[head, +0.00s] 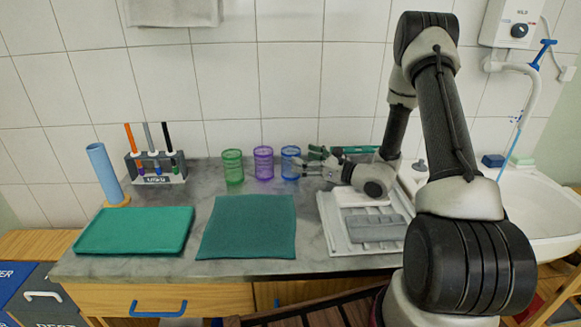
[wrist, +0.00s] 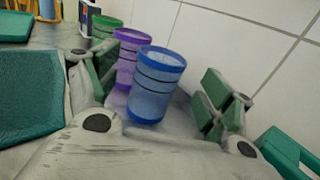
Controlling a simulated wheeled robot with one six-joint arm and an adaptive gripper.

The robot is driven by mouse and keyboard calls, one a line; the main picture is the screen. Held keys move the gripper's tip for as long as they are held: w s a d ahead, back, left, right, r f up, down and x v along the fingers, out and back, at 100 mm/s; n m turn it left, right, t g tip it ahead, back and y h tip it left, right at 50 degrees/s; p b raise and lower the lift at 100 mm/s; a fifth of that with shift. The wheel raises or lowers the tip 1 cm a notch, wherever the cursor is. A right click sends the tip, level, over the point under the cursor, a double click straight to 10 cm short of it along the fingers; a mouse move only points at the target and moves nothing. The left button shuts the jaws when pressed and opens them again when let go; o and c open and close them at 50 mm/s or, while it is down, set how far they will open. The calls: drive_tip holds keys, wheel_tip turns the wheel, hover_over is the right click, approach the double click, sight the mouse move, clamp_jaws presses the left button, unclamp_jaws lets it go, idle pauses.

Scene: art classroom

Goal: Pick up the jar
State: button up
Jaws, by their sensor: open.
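Three translucent jars stand in a row at the back of the counter: a green jar (head: 232,166), a purple jar (head: 264,163) and a blue jar (head: 290,153). My gripper (head: 306,161) is open beside the blue jar, coming from its right. In the wrist view, the blue jar (wrist: 153,87) stands upright in the gap between the fingers of my open gripper (wrist: 160,84). The purple jar (wrist: 128,47) and green jar (wrist: 106,24) show behind it. I cannot tell whether either finger touches the blue jar.
A green tray (head: 135,230) and a dark teal mat (head: 247,228) lie in front. A pen rack (head: 156,168) and a blue roll (head: 104,174) stand left. A grey-white tray (head: 340,232) lies under my arm, and a sink (head: 535,215) is right. The tiled wall is close behind.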

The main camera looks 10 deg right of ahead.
drive_tip(key=shift+x, duration=2.8)
drive_tip(key=c, duration=1.1)
